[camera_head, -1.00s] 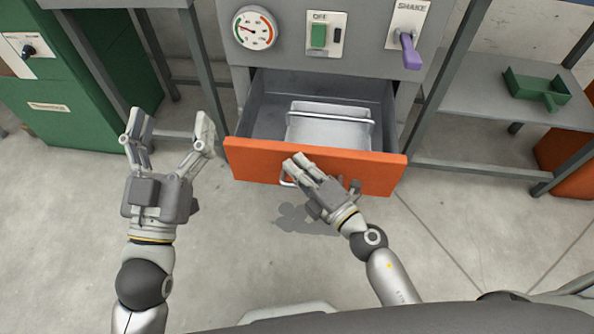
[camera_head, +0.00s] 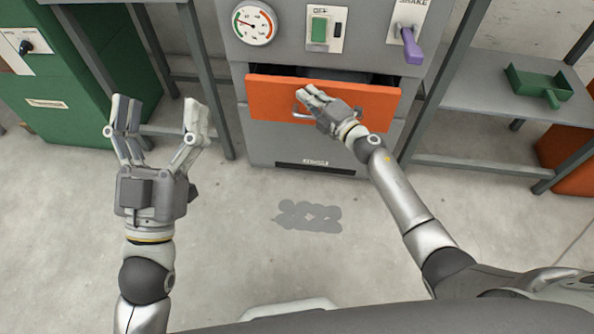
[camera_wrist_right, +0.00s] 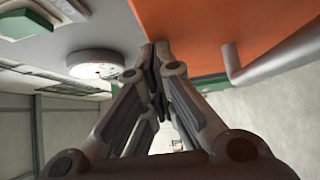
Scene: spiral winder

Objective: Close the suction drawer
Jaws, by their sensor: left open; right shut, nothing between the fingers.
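In the right wrist view the shut fingertips (camera_wrist_right: 160,48) are at the edge of the orange front (camera_wrist_right: 205,30), left of the handle (camera_wrist_right: 260,68). My left gripper (camera_head: 158,105) is open and empty, left of the drawer and apart from it.
Above the drawer are a round gauge (camera_head: 254,23), a green OFF switch (camera_head: 319,30) and a purple SHAKE lever (camera_head: 411,45). A green cabinet (camera_head: 60,85) stands left. A grey shelf (camera_head: 480,95) with a green scoop (camera_head: 538,84) stands right. The floor in front is clear.

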